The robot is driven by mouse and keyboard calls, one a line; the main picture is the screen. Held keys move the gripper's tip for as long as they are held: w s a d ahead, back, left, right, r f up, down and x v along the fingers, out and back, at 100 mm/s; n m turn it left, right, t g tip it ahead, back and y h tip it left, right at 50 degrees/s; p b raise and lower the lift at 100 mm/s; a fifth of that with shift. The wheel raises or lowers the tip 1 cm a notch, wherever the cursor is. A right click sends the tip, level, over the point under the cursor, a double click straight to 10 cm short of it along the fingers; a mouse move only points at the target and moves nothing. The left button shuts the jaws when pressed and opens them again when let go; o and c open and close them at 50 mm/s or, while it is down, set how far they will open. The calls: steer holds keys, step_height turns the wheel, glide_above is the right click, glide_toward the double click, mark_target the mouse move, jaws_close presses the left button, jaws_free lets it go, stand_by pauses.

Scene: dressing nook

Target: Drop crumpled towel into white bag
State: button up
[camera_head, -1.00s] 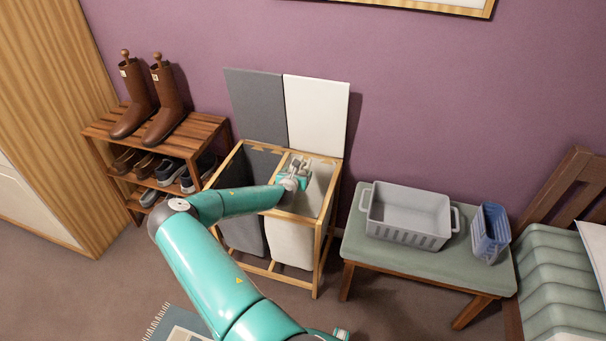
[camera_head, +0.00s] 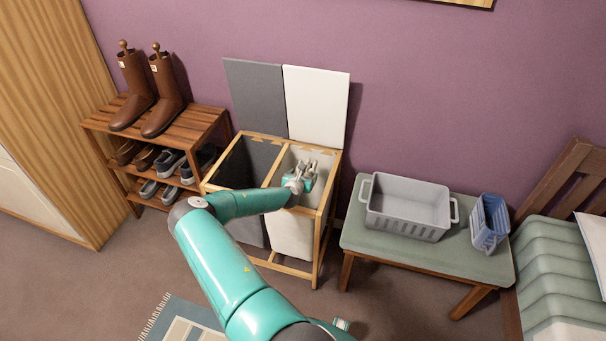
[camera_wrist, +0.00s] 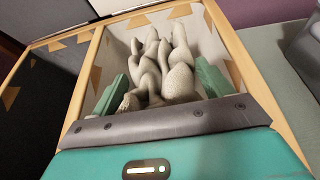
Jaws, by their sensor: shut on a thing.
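The crumpled towel (camera_wrist: 165,68) is grey-white and bunched between the two green fingers of my gripper (camera_wrist: 160,88) in the wrist view. In the head view my gripper (camera_head: 302,178) is over the right compartment of the wooden hamper, and the towel (camera_head: 309,166) shows small at its tip. The white bag (camera_head: 291,236) hangs in that right compartment, with its open mouth under and around the towel. Its pale inner wall also shows behind the towel in the wrist view (camera_wrist: 204,38). How deep the towel sits is hard to tell.
A dark grey bag (camera_head: 248,163) fills the left compartment, past a wooden divider. Grey and white lids (camera_head: 317,105) stand raised behind. A shoe rack (camera_head: 190,133) is at left; a bench (camera_head: 370,250) with a grey basket (camera_head: 408,232) and blue basket (camera_head: 490,224) is at right.

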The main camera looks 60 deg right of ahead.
steer(key=o, duration=1.1)
steer(key=v, duration=1.3)
steer(key=shift+s+a+r, duration=0.1)
steer(key=shift+a, duration=0.25)
